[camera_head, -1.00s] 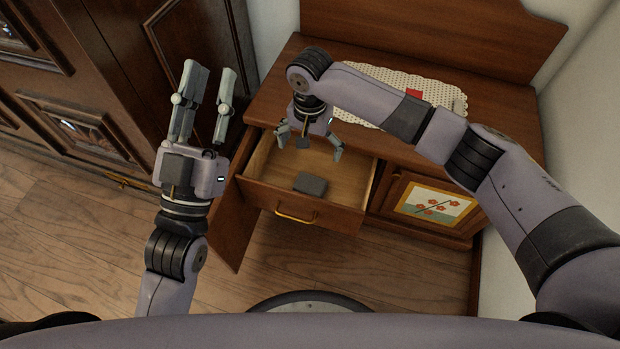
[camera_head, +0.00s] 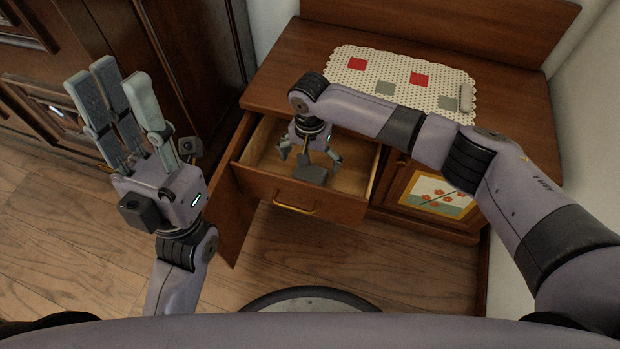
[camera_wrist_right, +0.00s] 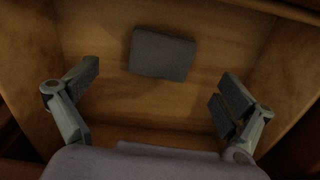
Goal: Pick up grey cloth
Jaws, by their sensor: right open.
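The grey cloth (camera_head: 311,174) is a small folded dark grey block lying in the open drawer (camera_head: 346,206). In the right wrist view the cloth (camera_wrist_right: 162,54) lies flat on the wooden drawer bottom, beyond the fingertips and between their lines. My right gripper (camera_head: 309,157) is over the drawer, pointing down, just behind the cloth in the head view. Its fingers (camera_wrist_right: 160,88) are spread wide with nothing between them. My left gripper (camera_head: 118,95) is raised at the left, away from the drawer, its fingers apart and empty.
The wooden cabinet top (camera_head: 290,75) carries a dotted runner (camera_head: 400,72) with a small pale roll (camera_head: 466,97) on it. A flower-panel door (camera_head: 436,197) is at the right. A dark armoire stands at the left.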

